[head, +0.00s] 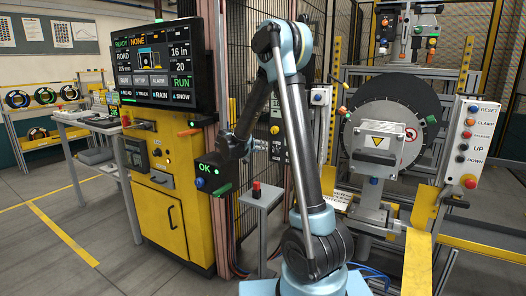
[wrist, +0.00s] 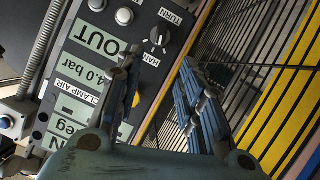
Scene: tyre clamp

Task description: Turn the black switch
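The black switch (wrist: 158,38) is a small knob with a light pointer mark on a dark grey panel (wrist: 178,45) in the wrist view. The words TURN and HAN show beside it, tilted with the picture. My gripper (wrist: 160,62) is open, with one finger on each side of the picture. The gap between the fingertips is empty, and the switch shows just beyond it, nearer the left fingertip. No contact shows. In the head view my arm reaches toward the column beside the yellow cabinet (head: 172,215). I cannot make out the switch or the fingertips there.
In the wrist view, two round pale buttons (wrist: 124,16) and an OUT label (wrist: 101,41) are left of the switch. A wire mesh fence (wrist: 255,60) stands on the right.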

